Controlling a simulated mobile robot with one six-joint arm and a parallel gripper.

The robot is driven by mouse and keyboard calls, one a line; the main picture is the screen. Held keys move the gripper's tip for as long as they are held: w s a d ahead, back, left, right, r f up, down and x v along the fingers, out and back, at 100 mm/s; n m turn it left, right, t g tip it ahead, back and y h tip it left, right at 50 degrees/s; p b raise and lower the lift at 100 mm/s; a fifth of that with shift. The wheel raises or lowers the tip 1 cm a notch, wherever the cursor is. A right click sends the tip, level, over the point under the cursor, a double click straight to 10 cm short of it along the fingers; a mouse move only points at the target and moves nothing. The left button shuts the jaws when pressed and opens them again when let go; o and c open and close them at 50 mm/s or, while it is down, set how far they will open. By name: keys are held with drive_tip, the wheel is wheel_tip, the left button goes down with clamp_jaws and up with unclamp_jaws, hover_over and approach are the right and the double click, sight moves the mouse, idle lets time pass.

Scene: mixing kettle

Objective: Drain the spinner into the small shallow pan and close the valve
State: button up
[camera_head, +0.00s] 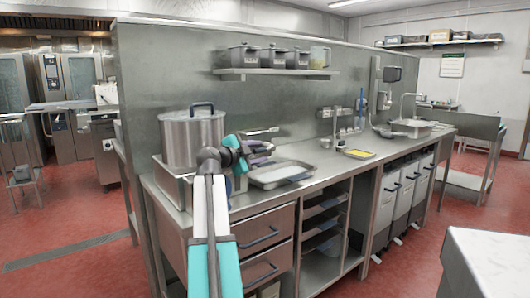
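A large steel pot-like vessel (192,141) with a lid and a dark top handle stands at the left end of the counter; it looks like the spinner. A shallow metal pan (266,179) lies on the counter to its right. My gripper (260,149) is at the vessel's lower right side, by the pan's back left in the picture. The fingertips are small and partly merge with dark and purple parts there, so I cannot tell if they are open or holding something. No valve shows clearly; my arm and wrist cover that area.
The steel counter (320,165) runs right to a sink. A small tray with yellow contents (357,153) and a pale-blue-handled fitting (361,105) are farther right. A wall shelf (275,74) holds containers above. Open red floor (70,230) lies left.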

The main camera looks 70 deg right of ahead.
drive_tip(key=v, duration=0.3)
drive_tip(key=b+v, duration=0.1)
drive_tip(key=v, duration=0.1)
drive_tip(key=shift+w+a+f, duration=0.2)
drive_tip(key=shift+w, duration=0.2)
drive_tip(key=shift+r, duration=0.2)
